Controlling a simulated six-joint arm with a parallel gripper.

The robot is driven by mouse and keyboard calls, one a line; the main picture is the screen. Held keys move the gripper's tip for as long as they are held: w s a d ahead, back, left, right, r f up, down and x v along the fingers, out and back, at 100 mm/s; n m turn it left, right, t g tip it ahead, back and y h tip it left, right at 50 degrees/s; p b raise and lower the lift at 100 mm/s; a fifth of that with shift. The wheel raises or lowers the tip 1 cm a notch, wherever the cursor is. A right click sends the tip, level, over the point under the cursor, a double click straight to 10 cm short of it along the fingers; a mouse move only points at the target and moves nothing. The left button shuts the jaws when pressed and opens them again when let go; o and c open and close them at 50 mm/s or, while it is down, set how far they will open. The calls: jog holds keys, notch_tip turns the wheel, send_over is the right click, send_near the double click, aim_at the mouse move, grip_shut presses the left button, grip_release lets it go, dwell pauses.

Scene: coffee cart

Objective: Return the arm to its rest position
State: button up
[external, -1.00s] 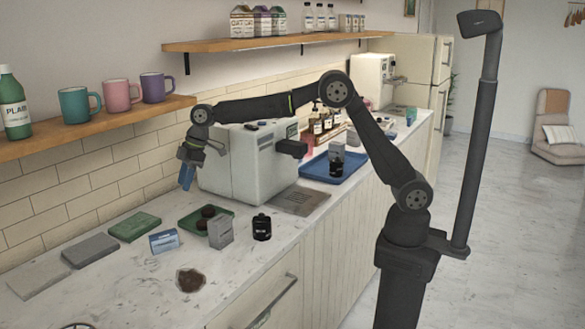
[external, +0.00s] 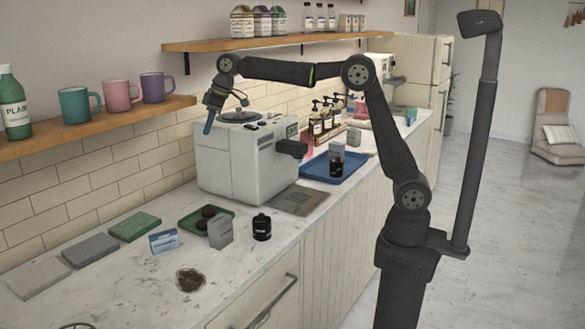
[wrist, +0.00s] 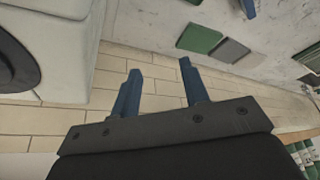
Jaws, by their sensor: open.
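My gripper (external: 209,123) is at the end of my raised arm, just left of the top of the white coffee machine (external: 228,165) in the external view. In the wrist view its two blue fingers (wrist: 158,82) stand apart with nothing between them, so it is open and empty.
A wooden shelf (external: 95,128) with several mugs is left of my gripper. A higher shelf (external: 250,43) holds cartons and bottles. On the counter are a green tray (external: 187,226), a black jar (external: 262,228), small boxes, flat mats and a blue tray (external: 318,170).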

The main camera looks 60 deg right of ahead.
jog(key=d+r+m, duration=0.1)
jog(key=d, duration=0.2)
jog(key=d+r+m, duration=0.1)
jog(key=d+r, duration=0.1)
jog(key=d, duration=0.1)
jog(key=d+r, duration=0.1)
jog(key=d, duration=0.2)
jog(key=shift+w+d+r+m+t+h, duration=0.2)
jog(key=shift+w+r+m+t+h, duration=0.1)
jog(key=shift+m+h, duration=0.1)
jog(key=d+m, duration=0.1)
jog(key=d, duration=0.2)
jog(key=d+r, duration=0.1)
jog(key=d, duration=0.2)
jog(key=d+m+h, duration=0.1)
jog(key=d, duration=0.2)
jog(key=shift+w+d+r+m, duration=0.1)
jog(key=shift+d+r+m, duration=0.2)
jog(key=shift+d+r, duration=0.1)
jog(key=d, duration=0.3)
jog(key=d+m, duration=0.1)
jog(key=d, duration=0.2)
jog(key=s+d+m+h, duration=0.1)
jog(key=d, duration=0.3)
jog(key=shift+f, duration=0.35)
jog(key=s+d+f+m, duration=0.2)
jog(key=d, duration=0.8)
jog(key=shift+s+f+m+h, duration=0.25)
jog(key=shift+f+m+h, duration=0.05)
jog(key=shift+f+h, duration=0.1)
